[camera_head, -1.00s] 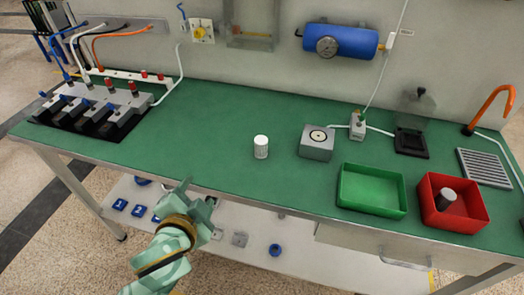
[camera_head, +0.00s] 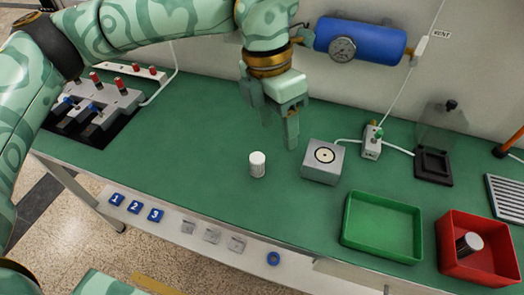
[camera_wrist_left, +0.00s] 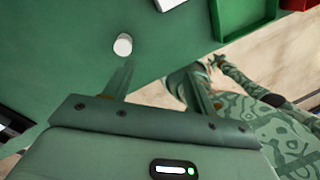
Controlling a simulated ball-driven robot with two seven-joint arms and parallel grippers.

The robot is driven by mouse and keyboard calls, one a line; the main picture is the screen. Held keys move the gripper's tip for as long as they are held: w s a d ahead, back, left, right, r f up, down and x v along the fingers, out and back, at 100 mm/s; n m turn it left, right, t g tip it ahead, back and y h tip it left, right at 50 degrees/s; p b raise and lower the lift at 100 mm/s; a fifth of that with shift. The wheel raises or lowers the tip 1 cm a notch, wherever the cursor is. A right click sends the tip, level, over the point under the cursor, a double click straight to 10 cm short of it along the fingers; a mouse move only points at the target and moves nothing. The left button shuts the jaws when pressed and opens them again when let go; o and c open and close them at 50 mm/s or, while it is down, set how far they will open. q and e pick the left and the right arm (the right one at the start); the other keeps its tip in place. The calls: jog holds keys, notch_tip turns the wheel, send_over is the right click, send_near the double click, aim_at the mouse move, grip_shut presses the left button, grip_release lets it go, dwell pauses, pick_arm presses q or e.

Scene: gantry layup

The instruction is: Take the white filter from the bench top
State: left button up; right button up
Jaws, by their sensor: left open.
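The white filter (camera_head: 257,164) is a small white cylinder standing upright on the green bench top (camera_head: 190,130). It also shows from above in the left wrist view (camera_wrist_left: 123,45), just beyond the tip of one finger. My left gripper (camera_head: 279,133) is open and empty. It hangs above the bench, up and to the right of the filter in the head view, and does not touch it. In the left wrist view, what looks like my right gripper (camera_wrist_left: 216,63) is small, past the bench edge; its jaws are unclear.
A grey block with a round top (camera_head: 323,162) stands right of the filter. Beyond it are a green tray (camera_head: 382,226) and a red bin (camera_head: 480,270) holding a grey-topped cylinder (camera_head: 469,244). A blue tank (camera_head: 360,38) is on the wall. The bench left of the filter is clear.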

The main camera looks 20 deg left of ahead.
pick_arm(q)
jog(key=w+a+r+n+y, duration=0.2)
jog(key=a, duration=0.2)
jog(key=b, duration=0.3)
send_over(257, 157)
jog(key=shift+t, duration=0.3)
notch_tip(257, 157, down, 10)
jog(key=shift+d+f, duration=0.15)
jog(key=shift+f, duration=0.1)
notch_tip(257, 157, down, 6)
jog(key=shift+r+b, duration=0.15)
jog(key=shift+b, duration=0.9)
jog(key=shift+r, duration=0.1)
jog(key=shift+c, duration=1)
jog(key=c, duration=0.9)
pick_arm(e)
jog(key=f, duration=0.1)
jog(key=s+f, duration=0.1)
jog(key=f, duration=0.2)
jog(key=shift+s+d+f, duration=0.2)
jog(key=shift+s+f, duration=0.05)
jog(key=shift+f, duration=0.05)
